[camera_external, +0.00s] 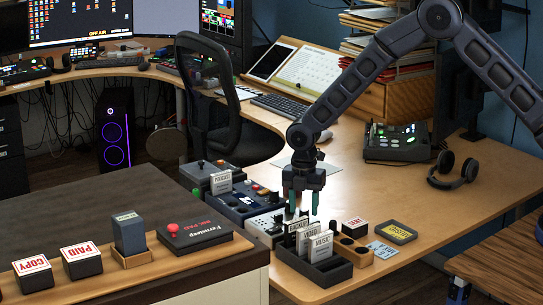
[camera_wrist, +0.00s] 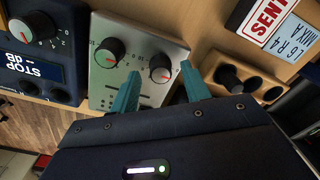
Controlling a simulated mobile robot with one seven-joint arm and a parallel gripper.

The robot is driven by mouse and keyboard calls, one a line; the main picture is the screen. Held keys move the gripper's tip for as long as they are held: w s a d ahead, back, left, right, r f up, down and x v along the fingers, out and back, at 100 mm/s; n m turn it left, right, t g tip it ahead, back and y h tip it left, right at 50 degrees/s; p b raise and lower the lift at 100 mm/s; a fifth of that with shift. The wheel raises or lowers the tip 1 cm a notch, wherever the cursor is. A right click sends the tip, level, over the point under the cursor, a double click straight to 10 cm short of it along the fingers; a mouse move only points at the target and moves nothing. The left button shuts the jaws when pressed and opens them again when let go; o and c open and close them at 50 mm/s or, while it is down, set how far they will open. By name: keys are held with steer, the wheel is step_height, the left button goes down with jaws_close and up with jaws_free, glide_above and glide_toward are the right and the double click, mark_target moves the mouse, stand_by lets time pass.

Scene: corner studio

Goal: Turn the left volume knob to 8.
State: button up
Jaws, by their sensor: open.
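A light grey panel (camera_wrist: 137,57) with two black, silver-capped knobs and several sliders shows in the wrist view. One knob (camera_wrist: 108,53) is on its left and the other knob (camera_wrist: 160,68) on its right. Each has a red mark; the dial numbers are too small to read surely. My gripper (camera_wrist: 160,70) is open, its teal fingers on either side of the right-hand knob in this picture; contact cannot be told. In the external view my gripper (camera_external: 303,208) points down over the grey panel (camera_external: 264,222), whose knobs are partly hidden.
A blue-screened box (camera_wrist: 45,75) with a knob adjoins the panel. A wooden holder (camera_wrist: 240,82) is on the other side. A black rack of cards (camera_external: 312,265) stands close in front of my gripper. Headphones (camera_external: 455,170) lie farther right on the desk.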

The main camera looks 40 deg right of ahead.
steer(key=shift+f, duration=0.6)
steer(key=c, duration=1)
